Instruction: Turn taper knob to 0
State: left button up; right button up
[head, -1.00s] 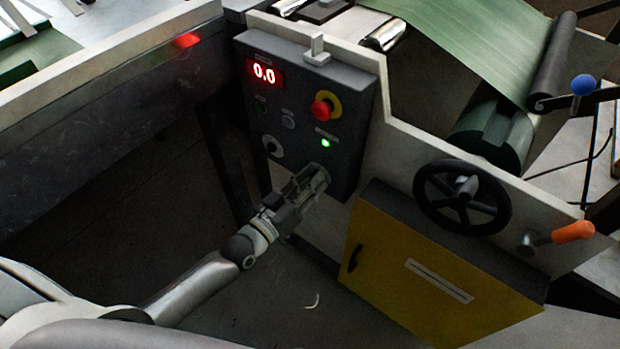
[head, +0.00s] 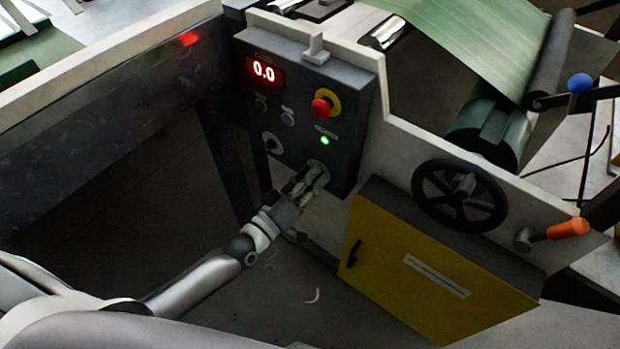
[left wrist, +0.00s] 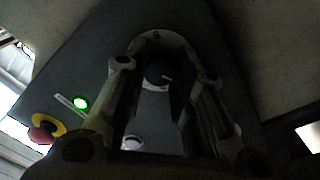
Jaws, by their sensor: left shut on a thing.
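The dark taper knob (left wrist: 158,74) with a pale pointer line shows between my left gripper's fingers in the left wrist view. In the head view the gripper mostly hides it, at the lower right of the grey control panel (head: 300,95). My left gripper (head: 318,174) reaches the panel face and is shut on the knob; its fingers (left wrist: 160,85) also show in the left wrist view. The knob's scale marks are too dark to read. The red display (head: 264,72) reads 0.0. My right gripper is not in view.
A red emergency button (head: 322,106) on a yellow ring and a lit green lamp (head: 325,140) sit above the gripper. A selector switch (head: 271,143) is to its left. A yellow cabinet (head: 430,275) and a black handwheel (head: 460,195) stand at right.

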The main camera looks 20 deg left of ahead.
pick_arm(q)
jog(key=o, duration=1)
jog(key=shift+o, duration=0.2)
jog(key=v, duration=1.2)
jog(key=shift+a, duration=0.1)
